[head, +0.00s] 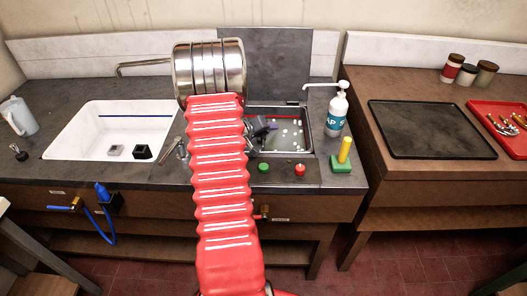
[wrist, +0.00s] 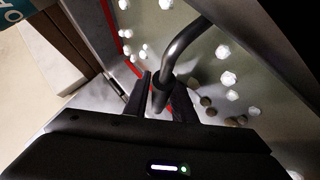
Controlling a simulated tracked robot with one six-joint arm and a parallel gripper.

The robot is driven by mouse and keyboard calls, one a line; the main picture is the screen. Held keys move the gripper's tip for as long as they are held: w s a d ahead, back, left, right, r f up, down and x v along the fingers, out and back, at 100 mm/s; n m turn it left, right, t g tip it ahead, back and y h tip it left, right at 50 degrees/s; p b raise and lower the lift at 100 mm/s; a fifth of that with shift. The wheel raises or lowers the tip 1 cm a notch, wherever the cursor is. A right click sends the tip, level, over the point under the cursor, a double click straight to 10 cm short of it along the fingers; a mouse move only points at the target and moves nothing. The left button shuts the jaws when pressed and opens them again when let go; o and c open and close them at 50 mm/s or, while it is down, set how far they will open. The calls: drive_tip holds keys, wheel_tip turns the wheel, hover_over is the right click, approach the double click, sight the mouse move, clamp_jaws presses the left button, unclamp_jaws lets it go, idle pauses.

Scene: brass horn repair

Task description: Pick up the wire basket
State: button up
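In the head view, my gripper (head: 258,131) is low over the right-hand sink (head: 313,140), mostly hidden behind my red-sleeved arm. In the wrist view, the fingers of my gripper (wrist: 162,98) stand close on both sides of a thick dark sleeve on a curved dark bar (wrist: 186,42), with no clear gap. The bar looks like a hoop handle and arches up to the right. The wire basket's mesh cannot be made out in either view, so I cannot tell for certain that the bar belongs to it.
White foam dots (wrist: 228,78) float in the sink. A soap bottle (head: 337,112) stands at its right, beside a yellow-and-green block (head: 344,156). Green (head: 263,167) and red (head: 300,169) buttons sit in front. A white basin (head: 75,135) is at left, a black tray (head: 425,128) at right.

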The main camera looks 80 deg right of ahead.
clamp_jaws()
idle(1.1)
